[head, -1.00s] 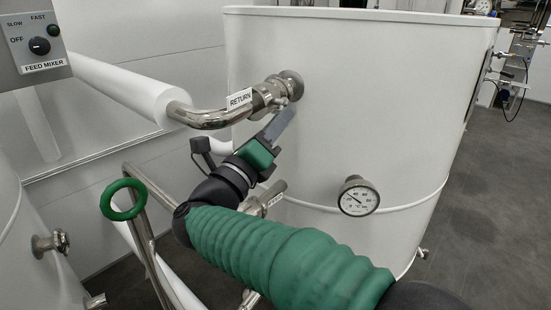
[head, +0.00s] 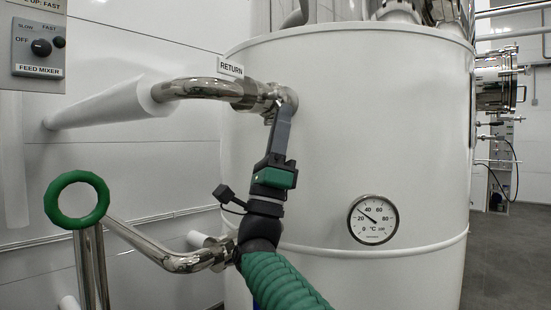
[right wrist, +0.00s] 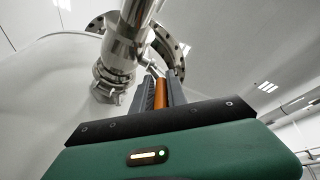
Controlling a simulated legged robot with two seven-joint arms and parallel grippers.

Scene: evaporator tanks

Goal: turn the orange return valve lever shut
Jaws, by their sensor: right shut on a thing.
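The steel return valve (head: 268,98) sits on the pipe at the white tank's upper left, under the RETURN label (head: 230,68). My right gripper (head: 284,112) reaches up to it from below, its grey fingers at the valve. In the right wrist view, the orange lever (right wrist: 160,94) lies between the two fingers of my right gripper (right wrist: 161,90), which is shut on it. The fingers hide the lever in the head view, so its angle to the pipe is hard to tell. My left gripper is not in view.
The white tank (head: 350,130) fills the middle and carries a dial thermometer (head: 373,219). A green ring handle (head: 77,199) and a bent steel pipe (head: 165,258) stand left of my arm. The FEED MIXER panel (head: 40,45) is at upper left. Floor shows at right.

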